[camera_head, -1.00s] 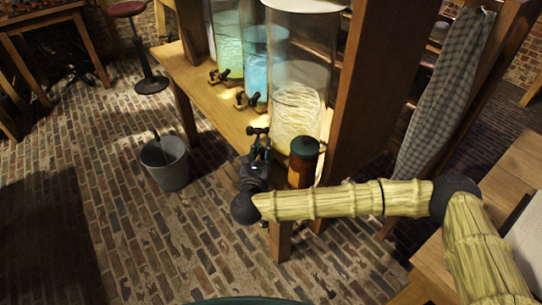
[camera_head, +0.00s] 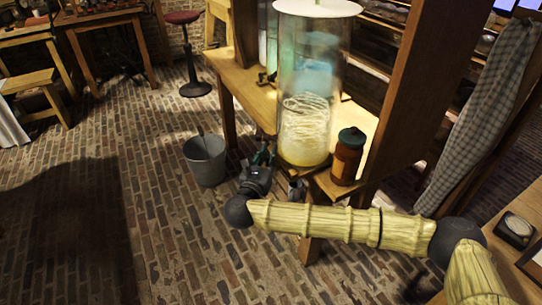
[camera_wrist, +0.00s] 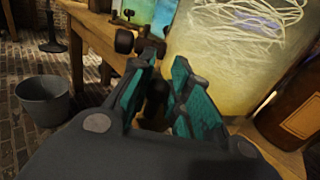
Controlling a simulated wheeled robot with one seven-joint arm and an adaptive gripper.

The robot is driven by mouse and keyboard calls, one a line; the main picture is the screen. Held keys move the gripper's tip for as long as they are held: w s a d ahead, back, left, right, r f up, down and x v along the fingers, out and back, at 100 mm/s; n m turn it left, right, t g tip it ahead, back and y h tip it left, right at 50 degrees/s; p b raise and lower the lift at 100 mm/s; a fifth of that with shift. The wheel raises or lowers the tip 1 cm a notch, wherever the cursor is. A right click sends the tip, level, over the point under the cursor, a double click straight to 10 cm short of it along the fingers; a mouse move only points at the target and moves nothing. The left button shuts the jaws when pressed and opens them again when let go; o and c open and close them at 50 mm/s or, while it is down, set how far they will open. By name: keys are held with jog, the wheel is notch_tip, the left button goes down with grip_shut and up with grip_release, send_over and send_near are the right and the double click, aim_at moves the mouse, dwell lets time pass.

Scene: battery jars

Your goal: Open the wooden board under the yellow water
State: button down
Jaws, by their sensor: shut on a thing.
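The glass jar of yellow water (camera_head: 304,120) stands upright on the wooden board (camera_head: 330,187), its white coils of material above a yellow base. It also shows in the wrist view (camera_wrist: 225,50), close behind my gripper. My gripper (camera_head: 263,158) is at the jar's lower front left, by the board's front edge. In the wrist view, the teal fingers of my gripper (camera_wrist: 160,92) close around a dark tap (camera_wrist: 154,100) in front of the jar. Much of the tap is hidden by the fingers. Nothing of the board visibly stands open.
An amber bottle with a green lid (camera_head: 347,158) stands just right of the jar. A thick wooden upright (camera_head: 408,100) rises behind it. A metal bucket (camera_head: 205,160) stands on the brick floor at left. Blue and green jars are behind. The floor at front left is clear.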

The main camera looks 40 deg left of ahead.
jog(key=shift+s+a+f, duration=0.1)
jog(key=shift+s+a, duration=0.05)
jog(key=shift+s, duration=0.25)
jog(key=c, duration=1.3)
grip_release()
jog(key=shift+s+a, duration=0.1)
jog(key=shift+a, duration=0.05)
jog(key=v, duration=1.2)
